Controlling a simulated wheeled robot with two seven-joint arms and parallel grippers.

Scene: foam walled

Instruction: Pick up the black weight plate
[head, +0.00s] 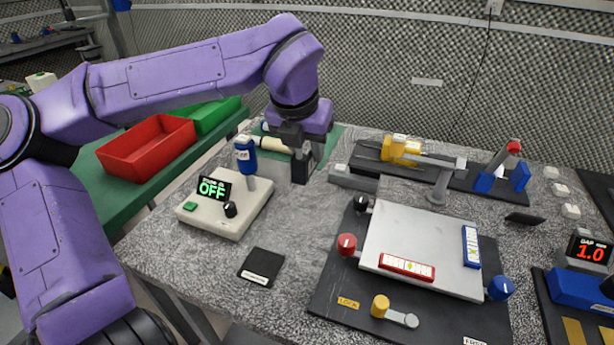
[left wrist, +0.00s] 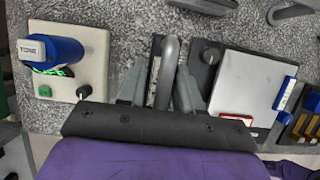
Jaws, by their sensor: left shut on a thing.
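My left gripper (head: 302,160) points down over the far middle of the table. It is shut on a dark upright slab, which I take to be the black weight plate (head: 301,172). In the left wrist view a black piece with a pale strip (left wrist: 153,72) and a grey curved part show between the fingers (left wrist: 163,95). The fingers hide part of it. I cannot tell whether its lower edge touches the table. My right gripper is not in view.
A flat black square with a white label (head: 262,267) lies at the front. A device reading OFF (head: 225,205) stands left, a board with a white plate (head: 420,245) right. A grey block (head: 353,178) is close by the gripper. A red bin (head: 147,150) is at left.

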